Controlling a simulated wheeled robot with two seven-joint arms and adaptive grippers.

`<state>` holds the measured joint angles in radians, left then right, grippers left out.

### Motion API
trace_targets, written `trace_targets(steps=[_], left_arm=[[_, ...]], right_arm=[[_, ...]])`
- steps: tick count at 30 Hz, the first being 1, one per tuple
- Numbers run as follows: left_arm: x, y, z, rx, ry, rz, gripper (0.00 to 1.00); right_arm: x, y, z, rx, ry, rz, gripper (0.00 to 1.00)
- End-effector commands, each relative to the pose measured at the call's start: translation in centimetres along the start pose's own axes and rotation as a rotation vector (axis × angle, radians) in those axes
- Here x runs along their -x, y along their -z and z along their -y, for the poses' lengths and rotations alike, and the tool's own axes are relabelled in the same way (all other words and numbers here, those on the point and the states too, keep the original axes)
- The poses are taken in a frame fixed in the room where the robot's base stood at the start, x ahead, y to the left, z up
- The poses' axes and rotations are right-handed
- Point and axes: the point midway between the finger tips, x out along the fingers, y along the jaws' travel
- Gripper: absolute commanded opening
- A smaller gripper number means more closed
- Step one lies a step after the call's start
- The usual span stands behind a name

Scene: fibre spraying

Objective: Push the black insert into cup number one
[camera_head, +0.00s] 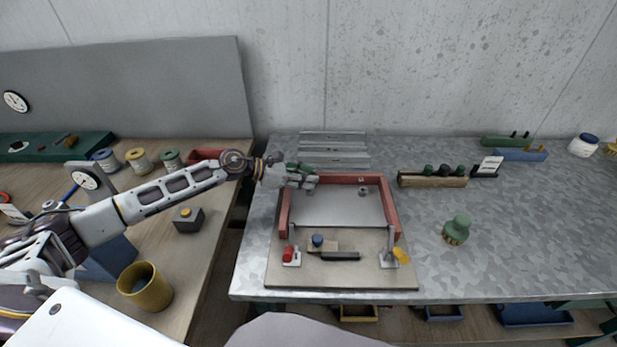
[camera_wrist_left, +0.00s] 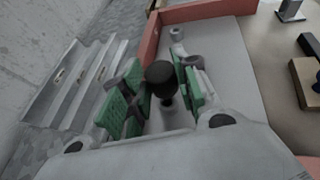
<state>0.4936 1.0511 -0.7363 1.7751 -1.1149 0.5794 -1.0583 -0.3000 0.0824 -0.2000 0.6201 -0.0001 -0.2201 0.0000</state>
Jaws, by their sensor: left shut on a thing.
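My left gripper (camera_head: 300,178) reaches in from the left to the back left corner of the red frame (camera_head: 284,212). In the left wrist view its green-padded fingers (camera_wrist_left: 158,95) are shut on the black insert (camera_wrist_left: 161,74), a round black knob on a stem. The insert's lower end is partly hidden between the fingers. A small grey ring-shaped cup (camera_head: 363,191) stands on the grey plate inside the frame, apart from the gripper; it also shows in the left wrist view (camera_wrist_left: 177,34). I cannot read a number on it. My right gripper is not in view.
Grey slotted strips (camera_head: 334,150) lie behind the frame. A wooden block with dark knobs (camera_head: 432,181) and a green brush-like knob (camera_head: 456,229) are to the right. Clamps (camera_head: 390,256) and a black-handled tool (camera_head: 340,256) sit at the frame's front. The plate's middle is clear.

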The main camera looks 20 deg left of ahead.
Motion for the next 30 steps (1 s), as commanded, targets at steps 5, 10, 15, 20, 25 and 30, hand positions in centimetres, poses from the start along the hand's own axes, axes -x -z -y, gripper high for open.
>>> trace_targets(steps=[5,10,15,20,25,30], left_arm=[[-0.47,0.57,0.55,0.010,0.011,-0.002,0.07],[-0.31,0.20,0.52,0.009,0.010,-0.002,0.07],[-0.13,-0.06,0.40,0.008,0.008,-0.002,0.07],[-0.02,-0.14,0.27,0.006,0.005,-0.003,0.07],[0.10,-0.22,0.14,0.005,0.003,-0.003,0.07],[0.19,-0.27,0.05,0.004,0.001,-0.003,0.07]], right_arm=[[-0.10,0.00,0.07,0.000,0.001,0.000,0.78],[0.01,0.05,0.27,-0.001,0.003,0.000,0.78],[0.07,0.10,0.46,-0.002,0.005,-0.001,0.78],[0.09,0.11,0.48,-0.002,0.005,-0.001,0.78],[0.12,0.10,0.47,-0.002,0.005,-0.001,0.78],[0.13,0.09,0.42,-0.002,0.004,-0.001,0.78]])
